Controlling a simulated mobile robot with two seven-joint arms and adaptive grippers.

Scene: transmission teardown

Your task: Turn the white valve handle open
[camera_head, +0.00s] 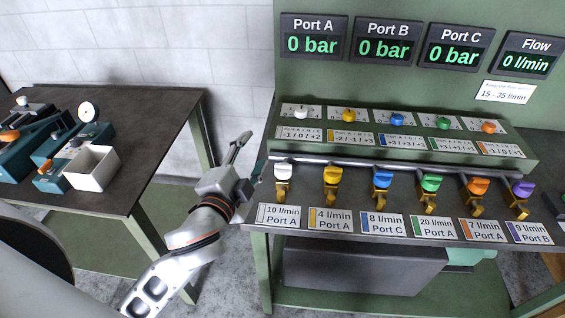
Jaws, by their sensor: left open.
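The white valve handle (283,171) is the leftmost in a row of coloured valve handles along the front of the green test bench. A label reading 10 l/min Port A (279,215) lies in front of it. My left gripper (248,153) is open and empty, just left of the bench's left edge. It is apart from the white handle, with a gap to its right. My right gripper does not show.
Yellow (333,175), blue (382,179), green, orange and purple handles follow to the right. A metal rail (390,167) runs behind them. Displays above read 0 bar and 0 l/min. A dark side table (130,118) with a white bin (92,168) stands left.

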